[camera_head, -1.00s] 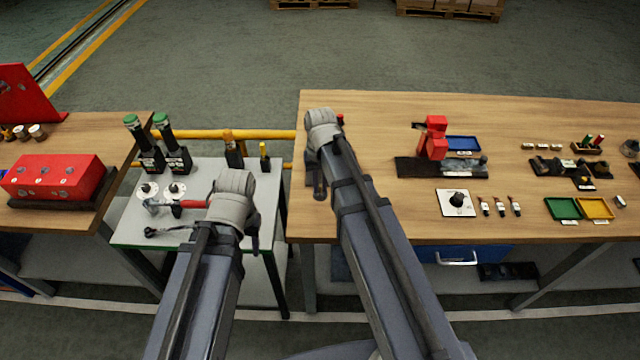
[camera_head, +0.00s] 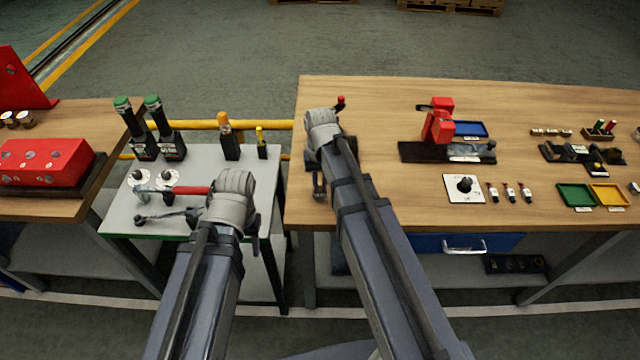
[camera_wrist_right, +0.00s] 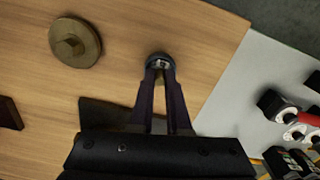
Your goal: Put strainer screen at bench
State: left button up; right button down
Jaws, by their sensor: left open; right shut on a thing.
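My right gripper (camera_wrist_right: 161,85) is shut on a small round part with a dark rim and a greyish centre, which looks like the strainer screen (camera_wrist_right: 159,61). It is over the wooden top of the bench (camera_head: 385,100), near the bench's left end. I cannot tell whether the part touches the bench top.
A round brass cap (camera_wrist_right: 75,42) lies on the wood near my right gripper. The grey cart (camera_head: 262,182) carries bottles and a red-handled tool (camera_head: 188,190). A red device (camera_head: 438,120), trays and small parts stand further right on the bench. Bare wood lies between.

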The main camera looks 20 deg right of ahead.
jog(key=shift+f+b, duration=0.3)
dwell(0.8)
jog(key=c, duration=0.8)
grip_release()
notch_tip(320, 180, up, 7)
jog(key=p, duration=0.7)
jog(key=s+a+n+h, duration=0.1)
jog(key=s+a+n, duration=0.3)
jog(key=s+a, duration=0.6)
jog(key=s, duration=0.4)
jog(key=shift+s+a+n, duration=0.2)
jog(key=shift+a+n, duration=0.05)
jog(key=shift+n, duration=0.15)
